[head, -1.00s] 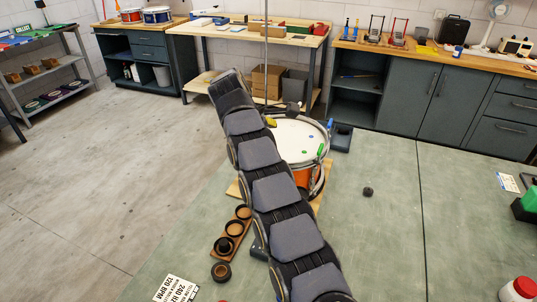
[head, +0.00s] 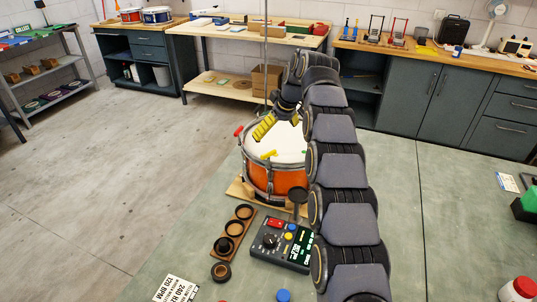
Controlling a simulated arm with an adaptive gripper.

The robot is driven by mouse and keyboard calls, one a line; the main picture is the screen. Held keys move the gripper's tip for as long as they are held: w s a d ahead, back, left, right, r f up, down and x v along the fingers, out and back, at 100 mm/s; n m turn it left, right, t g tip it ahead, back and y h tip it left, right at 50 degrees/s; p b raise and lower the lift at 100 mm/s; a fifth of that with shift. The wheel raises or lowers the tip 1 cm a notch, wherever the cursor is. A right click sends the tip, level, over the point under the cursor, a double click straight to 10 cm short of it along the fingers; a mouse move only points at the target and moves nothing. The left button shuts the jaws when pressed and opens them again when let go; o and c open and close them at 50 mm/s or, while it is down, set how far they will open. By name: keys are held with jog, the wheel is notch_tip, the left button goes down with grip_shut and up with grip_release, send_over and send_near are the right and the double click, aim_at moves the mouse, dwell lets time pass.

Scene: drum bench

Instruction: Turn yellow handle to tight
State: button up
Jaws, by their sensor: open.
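An orange drum (head: 262,178) with a white head (head: 287,140) stands on a wooden board in the head view. A small yellow handle (head: 268,155) is on its near rim and points a little upward to the right. A red handle (head: 238,131) is on the left rim. My gripper (head: 262,128), with yellow and black fingers, is open over the drum's far left part. It is beyond the yellow handle in the picture and appears apart from it. My arm hides the drum's right side.
A metronome-like box (head: 282,243) with coloured buttons and a lit display stands in front of the drum. A wooden rack (head: 234,231) with dark rings is to its left. A red-capped jar (head: 519,289) is far right. The green bench (head: 430,220) is mostly clear on the right.

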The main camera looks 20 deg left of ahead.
aim_at(269, 153)
jog(key=shift+s+d+f+x, duration=0.1)
jog(key=shift+d+x, duration=0.05)
jog(key=shift+x, duration=1.55)
jog(key=shift+s+d+f+x, duration=0.1)
jog(key=shift+d+x, duration=0.05)
jog(key=shift+x, duration=1.55)
jog(key=shift+s+d+f+x, duration=0.1)
jog(key=shift+d+x, duration=0.1)
jog(key=shift+x, duration=1.5)
jog(key=shift+r, duration=0.15)
jog(key=c, duration=1.1)
